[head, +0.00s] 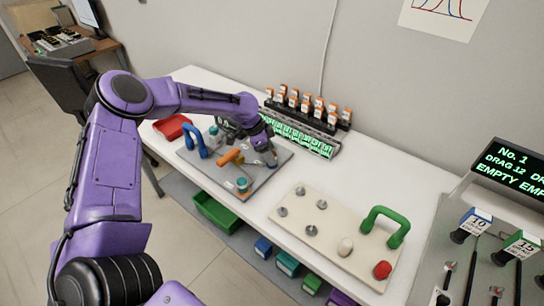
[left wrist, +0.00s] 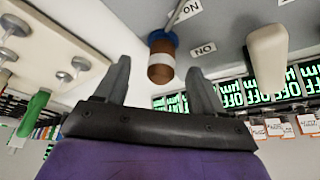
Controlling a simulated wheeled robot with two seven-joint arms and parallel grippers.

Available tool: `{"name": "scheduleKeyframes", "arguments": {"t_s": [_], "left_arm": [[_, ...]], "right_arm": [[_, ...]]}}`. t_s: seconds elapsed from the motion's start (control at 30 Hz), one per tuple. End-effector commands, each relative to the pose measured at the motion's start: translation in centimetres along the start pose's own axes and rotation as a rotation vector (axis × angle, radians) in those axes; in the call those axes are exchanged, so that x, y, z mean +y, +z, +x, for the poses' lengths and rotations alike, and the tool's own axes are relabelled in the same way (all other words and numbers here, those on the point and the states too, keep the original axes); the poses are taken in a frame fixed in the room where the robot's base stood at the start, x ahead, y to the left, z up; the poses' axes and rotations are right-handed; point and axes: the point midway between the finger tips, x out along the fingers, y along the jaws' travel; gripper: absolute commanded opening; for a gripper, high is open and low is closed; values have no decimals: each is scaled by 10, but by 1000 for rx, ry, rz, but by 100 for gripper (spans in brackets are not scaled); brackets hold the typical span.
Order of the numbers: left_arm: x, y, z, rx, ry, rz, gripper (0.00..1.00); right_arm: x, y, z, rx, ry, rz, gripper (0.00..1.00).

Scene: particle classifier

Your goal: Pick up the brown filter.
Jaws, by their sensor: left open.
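The brown filter (left wrist: 160,68) is a short brown cylinder with a pale band and a blue part at its far end. In the left wrist view it stands on the grey plate, between the lines of the two fingers and near their tips. My left gripper (left wrist: 158,80) is open, with nothing held. In the head view my left gripper (head: 268,150) is low over the right part of the grey plate (head: 218,178), and I cannot make out the brown filter there. My right gripper is not in view.
The plate also bears a blue handle (head: 195,140), an orange handle (head: 230,157) and a teal-topped piece (head: 242,186). Behind is a row of green displays (head: 297,136). A cream board (head: 330,240) with knobs and a green handle (head: 385,222) lies to the right.

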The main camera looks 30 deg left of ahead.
Motion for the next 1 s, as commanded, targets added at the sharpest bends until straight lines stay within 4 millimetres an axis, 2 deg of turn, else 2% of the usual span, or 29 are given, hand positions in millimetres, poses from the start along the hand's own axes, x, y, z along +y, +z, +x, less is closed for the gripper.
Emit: {"name": "scheduleKeyframes", "arguments": {"t_s": [0.13,0.37,0.4,0.57,0.87,1.0], "left_arm": [[0,-1,21,-1,1,1,69],[0,-1,25,0,0,3,69],[0,-1,25,0,0,3,62],[0,-2,25,0,0,3,10],[0,-2,24,0,0,3,9],[-1,-6,17,2,-2,3,9]], "right_arm": [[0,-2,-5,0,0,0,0],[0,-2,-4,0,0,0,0],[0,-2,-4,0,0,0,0],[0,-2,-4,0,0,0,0],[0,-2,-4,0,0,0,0],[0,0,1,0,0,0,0]]}}
